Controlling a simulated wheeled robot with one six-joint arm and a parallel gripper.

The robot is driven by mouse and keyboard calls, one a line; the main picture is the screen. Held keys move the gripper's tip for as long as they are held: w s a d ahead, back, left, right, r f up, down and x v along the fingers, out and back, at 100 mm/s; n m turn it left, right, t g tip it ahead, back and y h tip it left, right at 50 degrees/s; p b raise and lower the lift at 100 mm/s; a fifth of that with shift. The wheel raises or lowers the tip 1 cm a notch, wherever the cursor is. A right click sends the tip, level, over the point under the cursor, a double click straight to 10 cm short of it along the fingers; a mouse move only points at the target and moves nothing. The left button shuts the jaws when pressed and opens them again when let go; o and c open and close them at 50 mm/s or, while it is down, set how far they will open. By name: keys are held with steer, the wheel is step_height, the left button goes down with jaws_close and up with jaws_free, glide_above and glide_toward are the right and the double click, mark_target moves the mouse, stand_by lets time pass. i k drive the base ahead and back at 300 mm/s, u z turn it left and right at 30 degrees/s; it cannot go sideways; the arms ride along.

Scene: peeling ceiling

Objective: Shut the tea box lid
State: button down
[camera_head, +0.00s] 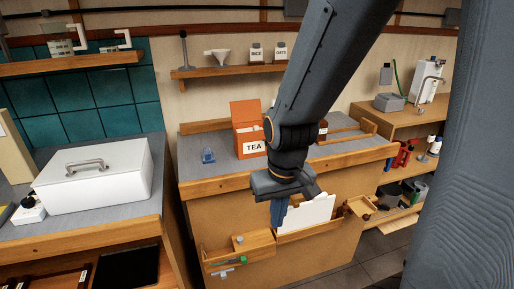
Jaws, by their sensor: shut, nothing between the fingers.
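The tea box (251,148) is orange with a white TEA label. It stands on the grey-topped counter in the middle of the view. Its orange lid (246,111) is raised at the back, so the box is open. My arm passes just to the right of the box and covers part of that side. My gripper (278,218) points down in front of the counter's front edge, lower than the box and apart from it. Its fingers are shut with nothing visible between them.
A shelf (225,71) with jars hangs above.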

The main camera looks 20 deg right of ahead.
mark_target(242, 111)
steer(key=z, duration=0.45)
steer(key=i, duration=0.7)
steer(key=u, duration=0.45)
steer(key=k, duration=0.5)
steer(key=z, duration=1.45)
steer(key=i, duration=0.9)
steer(key=u, duration=2.05)
